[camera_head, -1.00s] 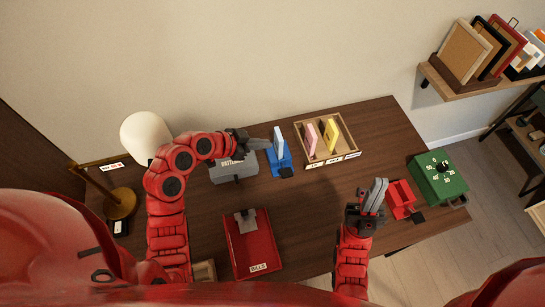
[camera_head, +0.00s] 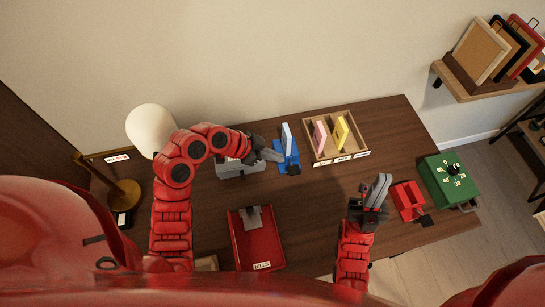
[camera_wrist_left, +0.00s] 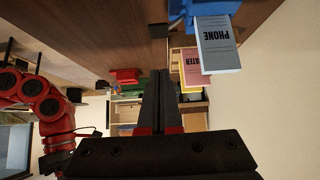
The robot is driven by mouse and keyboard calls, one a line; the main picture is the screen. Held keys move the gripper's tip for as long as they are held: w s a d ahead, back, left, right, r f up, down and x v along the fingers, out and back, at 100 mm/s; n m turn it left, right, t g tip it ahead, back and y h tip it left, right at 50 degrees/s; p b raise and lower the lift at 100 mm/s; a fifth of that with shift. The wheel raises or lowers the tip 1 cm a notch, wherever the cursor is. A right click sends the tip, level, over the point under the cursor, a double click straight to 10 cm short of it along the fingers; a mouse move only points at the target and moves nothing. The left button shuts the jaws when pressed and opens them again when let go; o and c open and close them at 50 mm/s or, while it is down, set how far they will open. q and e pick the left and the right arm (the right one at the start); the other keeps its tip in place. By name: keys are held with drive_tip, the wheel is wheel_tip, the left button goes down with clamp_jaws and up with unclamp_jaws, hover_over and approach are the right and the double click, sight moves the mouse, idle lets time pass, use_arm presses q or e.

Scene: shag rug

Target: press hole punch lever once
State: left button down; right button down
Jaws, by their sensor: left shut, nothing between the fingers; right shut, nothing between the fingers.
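No part is labelled as a hole punch. A blue device (camera_head: 291,167) with a black end piece stands at the back middle, holding an upright pale slip (camera_head: 287,139); the slip reads PHONE in the left wrist view (camera_wrist_left: 218,45). A smaller red device (camera_head: 406,196) with a black tab (camera_head: 425,221) lies at the right. I cannot tell which is the punch. My left gripper (camera_head: 279,157) is shut and empty, just left of the blue device; contact is unclear. Its shut fingers show in the left wrist view (camera_wrist_left: 160,92). My right gripper (camera_head: 380,184) is shut and empty, left of the red device.
A grey box (camera_head: 238,168) is partly hidden behind my left gripper. A wooden tray (camera_head: 343,159) holds pink and yellow slips. The middle table is bare.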

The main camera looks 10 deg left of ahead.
sight(297, 169)
use_arm(q)
drive_tip(key=shift+w+d+f+b, duration=0.3)
drive_tip(key=shift+d+f+b, duration=0.35)
drive_tip(key=shift+f, duration=0.75)
drive_tip(key=shift+w+d+f+b, duration=0.25)
drive_tip(key=shift+d+f+b, duration=0.35)
drive_tip(key=shift+f, duration=0.8)
drive_tip(key=shift+w+d+f+b, duration=0.35)
drive_tip(key=shift+d+f, duration=0.45)
drive_tip(key=shift+f, duration=0.6)
